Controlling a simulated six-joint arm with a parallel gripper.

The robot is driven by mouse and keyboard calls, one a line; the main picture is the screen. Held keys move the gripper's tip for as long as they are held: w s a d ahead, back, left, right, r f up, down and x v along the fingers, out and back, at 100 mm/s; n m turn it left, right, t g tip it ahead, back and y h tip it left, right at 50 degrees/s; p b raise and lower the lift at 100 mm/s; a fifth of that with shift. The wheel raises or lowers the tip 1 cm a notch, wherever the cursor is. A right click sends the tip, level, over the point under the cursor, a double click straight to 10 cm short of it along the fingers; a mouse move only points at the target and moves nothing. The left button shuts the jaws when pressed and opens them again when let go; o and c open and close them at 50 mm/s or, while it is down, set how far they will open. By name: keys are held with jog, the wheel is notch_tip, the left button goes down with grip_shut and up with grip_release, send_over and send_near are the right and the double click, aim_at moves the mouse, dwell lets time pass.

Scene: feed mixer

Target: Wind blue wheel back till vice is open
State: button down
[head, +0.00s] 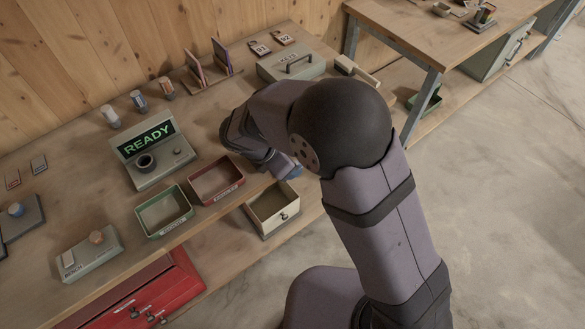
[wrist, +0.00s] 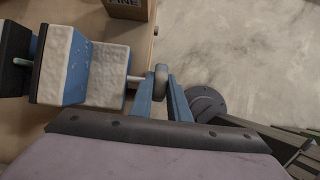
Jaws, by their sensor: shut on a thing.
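In the wrist view the vice (wrist: 108,75) is at left, with worn blue and pale faces and a dark plate on its left side. A narrow gap with a rod across it separates this block from another blue and dark part (wrist: 12,48) at the left edge. A thin screw runs right from the vice to the wheel (wrist: 160,71), which looks dark grey-blue and edge-on. My gripper (wrist: 163,82) is shut on the wheel, its two blue fingers on either side of it. In the head view my arm hides the vice and wheel.
A box marked FINE (wrist: 128,6) stands beyond the vice. In the head view, red (head: 216,181) and green (head: 164,211) trays, an open drawer (head: 273,208) and a READY display (head: 149,139) lie left of my arm. Floor at right is clear.

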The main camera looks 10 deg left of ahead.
jog(key=t+h+b, duration=0.2)
jog(key=a+f+t+h+b, duration=0.1)
jog(key=b, duration=0.1)
jog(key=shift+s, duration=0.35)
jog(key=shift+s+f+t+h+b, duration=0.1)
jog(key=shift+s+t+h+b, duration=0.05)
jog(key=shift+t+h+b, duration=1.1)
jog(key=shift+a+t+h, duration=0.1)
jog(key=shift+t+h, duration=0.15)
jog(key=c, duration=1.7)
grip_release()
jog(key=b+v, duration=0.1)
jog(key=v, duration=0.5)
jog(key=shift+s+a, duration=0.1)
jog(key=shift+s, duration=0.05)
jog(key=shift+s+a+r, duration=0.2)
jog(key=shift+s+a, duration=0.1)
jog(key=shift+s, duration=0.05)
